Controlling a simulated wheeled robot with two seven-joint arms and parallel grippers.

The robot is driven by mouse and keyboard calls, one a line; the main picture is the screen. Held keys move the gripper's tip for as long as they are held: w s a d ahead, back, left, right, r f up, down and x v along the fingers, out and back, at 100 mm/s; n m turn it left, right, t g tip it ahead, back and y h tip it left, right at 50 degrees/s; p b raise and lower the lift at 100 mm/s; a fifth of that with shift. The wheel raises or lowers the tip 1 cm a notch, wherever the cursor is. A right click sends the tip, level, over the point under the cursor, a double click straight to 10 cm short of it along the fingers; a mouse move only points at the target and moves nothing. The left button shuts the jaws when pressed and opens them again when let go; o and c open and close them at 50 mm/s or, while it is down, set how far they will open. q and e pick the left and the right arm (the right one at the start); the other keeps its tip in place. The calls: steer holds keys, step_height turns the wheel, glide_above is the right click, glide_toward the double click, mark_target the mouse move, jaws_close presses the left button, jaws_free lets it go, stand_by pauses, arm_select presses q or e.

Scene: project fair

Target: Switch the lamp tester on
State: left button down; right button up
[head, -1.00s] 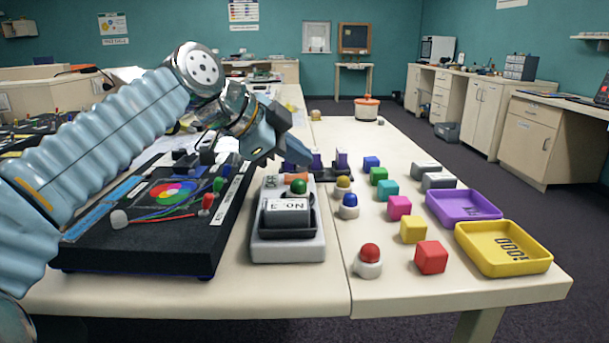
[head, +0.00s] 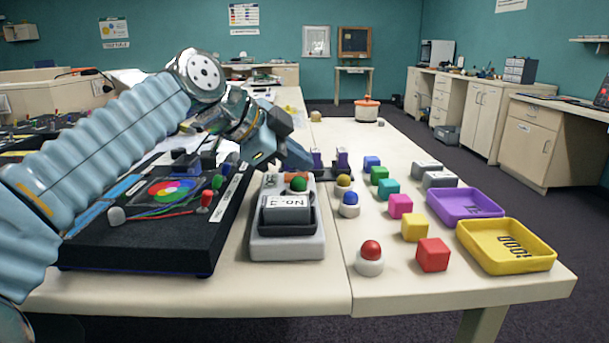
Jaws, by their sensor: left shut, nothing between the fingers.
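A light-grey device (head: 258,240), which looks like the lamp tester, stands near the front of the left table. It carries a dark-framed block with a white label (head: 287,202), a green ball (head: 299,184) and an orange part behind them. I cannot tell whether it is on. My left gripper (head: 300,160) is shut and empty, just above and behind the device's far end. A gap or contact there is hard to judge. My right gripper is not in view.
A black board (head: 140,250) with a colour wheel and wires lies left of the device. Right of it stand ball-topped pegs (head: 370,258), coloured cubes (head: 432,255), a purple tray (head: 440,213) and a yellow tray (head: 480,253).

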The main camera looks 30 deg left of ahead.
arm_select(q)
steer(key=shift+f, duration=0.2)
stand_by(0.4)
steer(key=shift+r+p, duration=0.45)
steer(key=shift+r, duration=0.3)
steer(key=r+p, duration=0.4)
steer(key=r, duration=0.1)
steer(key=shift+s+a, duration=0.2)
steer(key=shift+a, duration=0.1)
